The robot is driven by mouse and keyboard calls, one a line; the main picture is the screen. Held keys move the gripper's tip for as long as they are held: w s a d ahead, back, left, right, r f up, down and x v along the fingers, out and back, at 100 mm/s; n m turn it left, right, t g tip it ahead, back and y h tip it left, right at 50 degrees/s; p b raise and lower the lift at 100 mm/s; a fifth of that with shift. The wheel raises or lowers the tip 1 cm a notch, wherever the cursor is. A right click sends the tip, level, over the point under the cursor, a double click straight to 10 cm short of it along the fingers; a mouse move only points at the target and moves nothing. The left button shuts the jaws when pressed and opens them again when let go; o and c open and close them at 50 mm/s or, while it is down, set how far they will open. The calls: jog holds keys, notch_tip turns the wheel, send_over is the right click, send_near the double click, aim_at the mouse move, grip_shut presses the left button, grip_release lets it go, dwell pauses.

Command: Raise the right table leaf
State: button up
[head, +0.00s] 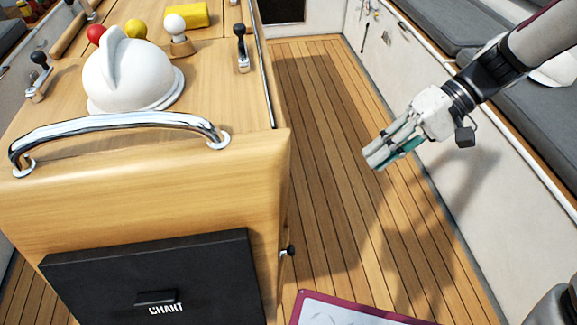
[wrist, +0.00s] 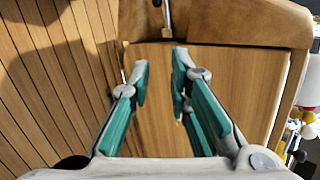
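The table (head: 240,165) is a varnished wood block at the left of the head view. Its right leaf (wrist: 245,80) appears as a flat wood panel hanging down the side in the wrist view; in the head view that side is almost edge-on and hard to see. My gripper (head: 374,160) is in the air above the floor, to the right of the table and apart from it. In the wrist view my gripper (wrist: 161,70) has a gap between its fingertips, with the panel visible behind and nothing held.
A chrome handle (head: 120,122), white dome (head: 130,75) and levers stand on the table. A black chart box (head: 155,280) is on its front. A knob (head: 289,250) juts from its right side. Clear planked floor (head: 330,130) separates table and bench (head: 540,110). A maroon-edged board (head: 345,310) lies in front.

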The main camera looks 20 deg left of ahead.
jog(key=w+a+f+m+t+y+b, duration=0.1)
jog(key=w+a+f+y+b, duration=0.25)
jog(key=f, duration=1.05)
jog(key=w+a+f+m+t+y+b, duration=0.1)
jog(key=a+f+m+t+y+b, duration=0.3)
jog(key=f, duration=1)
jog(key=w+a+f+n+g+y+b, duration=0.1)
jog(key=w+a+f+y+b, duration=0.35)
jog(key=f, duration=0.95)
jog(key=a+b, duration=0.1)
jog(key=a, duration=0.2)
jog(key=s+a+r+b, duration=0.1)
jog(key=a+b, duration=0.1)
jog(key=a, duration=0.2)
jog(key=s+a+r+b, duration=0.1)
jog(key=a+b, duration=0.1)
jog(key=a, duration=0.2)
jog(key=shift+s+a+r, duration=0.15)
jog(key=shift+s+r, duration=0.05)
jog(key=shift+s, duration=0.05)
grip_shut()
